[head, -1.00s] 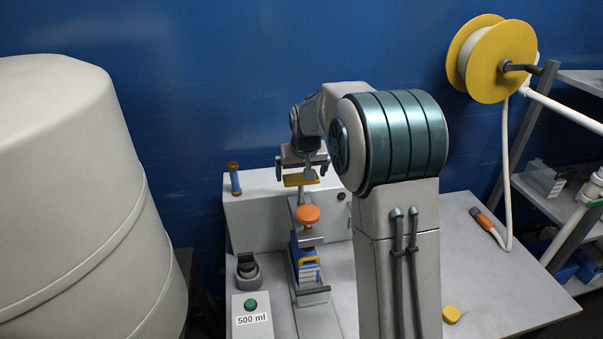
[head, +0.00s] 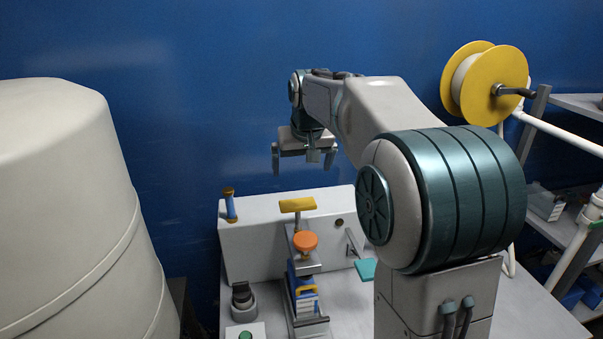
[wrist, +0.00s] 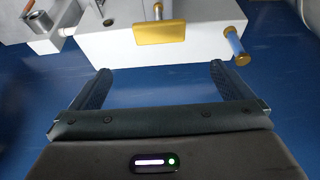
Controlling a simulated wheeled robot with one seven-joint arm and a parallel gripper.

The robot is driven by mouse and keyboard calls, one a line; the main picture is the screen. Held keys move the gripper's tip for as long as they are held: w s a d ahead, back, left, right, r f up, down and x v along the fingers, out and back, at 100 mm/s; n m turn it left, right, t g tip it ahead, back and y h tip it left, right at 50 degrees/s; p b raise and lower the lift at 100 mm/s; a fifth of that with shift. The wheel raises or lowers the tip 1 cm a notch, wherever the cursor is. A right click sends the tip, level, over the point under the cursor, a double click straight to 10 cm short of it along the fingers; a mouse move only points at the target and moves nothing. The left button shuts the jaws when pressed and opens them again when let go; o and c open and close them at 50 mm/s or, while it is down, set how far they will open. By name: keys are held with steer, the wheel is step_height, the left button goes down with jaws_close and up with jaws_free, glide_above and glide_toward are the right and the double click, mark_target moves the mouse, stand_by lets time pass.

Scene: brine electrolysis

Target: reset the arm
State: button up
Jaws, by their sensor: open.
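My gripper (head: 304,160) hangs open and empty in front of the blue wall, above the grey-white bench unit. In the wrist view my gripper's two fingers (wrist: 160,80) are spread wide with nothing between them. A yellow handle (head: 298,204) stands on the unit below it, apart from the fingers; it also shows in the wrist view (wrist: 158,32) beyond the fingertips. My arm reaches up and left from the lower right of the head view and hides part of the bench.
A blue-and-yellow post (head: 230,206) stands at the unit's left end. An orange knob (head: 305,241) tops a stand holding blue-and-white items. A large pale tank (head: 70,210) fills the left. A yellow reel (head: 484,84) and shelves are at the right. Air around the gripper is clear.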

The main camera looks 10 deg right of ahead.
steer(key=s+f, duration=0.3)
steer(key=s, duration=0.7)
steer(key=s+f, duration=0.4)
steer(key=s, duration=0.6)
steer(key=s+f+g, duration=0.1)
steer(key=s+f, duration=0.3)
steer(key=s, duration=0.7)
steer(key=shift+d, duration=0.4)
steer(key=shift+w+f, duration=0.1)
